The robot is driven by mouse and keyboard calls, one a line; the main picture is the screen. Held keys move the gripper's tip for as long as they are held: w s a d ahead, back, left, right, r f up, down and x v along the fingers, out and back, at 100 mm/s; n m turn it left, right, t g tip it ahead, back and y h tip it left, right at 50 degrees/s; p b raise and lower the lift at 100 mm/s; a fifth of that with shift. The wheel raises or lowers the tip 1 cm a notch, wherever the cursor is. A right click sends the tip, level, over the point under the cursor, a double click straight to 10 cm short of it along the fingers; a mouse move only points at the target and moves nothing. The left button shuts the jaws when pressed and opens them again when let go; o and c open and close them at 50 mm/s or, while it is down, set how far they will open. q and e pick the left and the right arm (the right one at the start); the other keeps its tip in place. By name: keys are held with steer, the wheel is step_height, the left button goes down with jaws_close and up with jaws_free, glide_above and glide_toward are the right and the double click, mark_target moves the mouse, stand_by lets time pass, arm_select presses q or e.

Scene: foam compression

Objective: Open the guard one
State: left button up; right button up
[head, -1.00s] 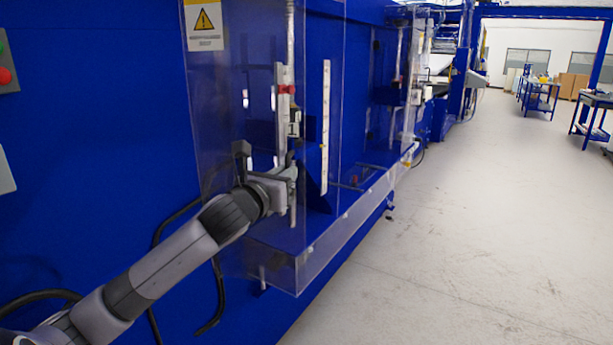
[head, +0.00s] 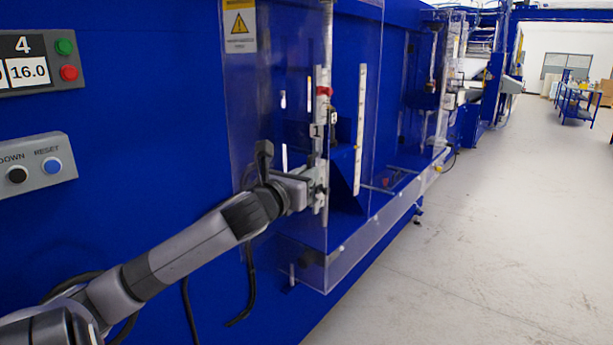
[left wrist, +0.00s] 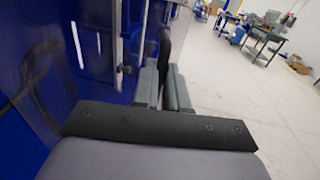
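Guard one (head: 352,90) is a clear box-shaped cover on the blue machine wall, with a yellow warning sign (head: 240,28) at its upper left. A pale upright bar with a "1" label (head: 317,131) and a red piece shows at it. My left gripper (head: 318,183) is at the lower end of this bar, very close to it; I cannot tell whether they touch. In the left wrist view my two grey fingers (left wrist: 164,88) lie close together, with a dark upright piece (left wrist: 165,45) at the gap. Whether they grip it is unclear. My right gripper is not in view.
A control panel (head: 40,62) with green and red buttons and a DOWN/RESET box (head: 35,163) are on the wall at left. A second clear guard (head: 455,75) stands farther along. The grey floor (head: 490,250) at right is clear.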

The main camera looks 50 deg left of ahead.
arm_select(q)
steer(key=o, duration=0.4)
steer(key=shift+a, duration=0.25)
steer(key=shift+d, duration=0.15)
steer(key=v, duration=0.7)
steer(key=shift+b, duration=0.45)
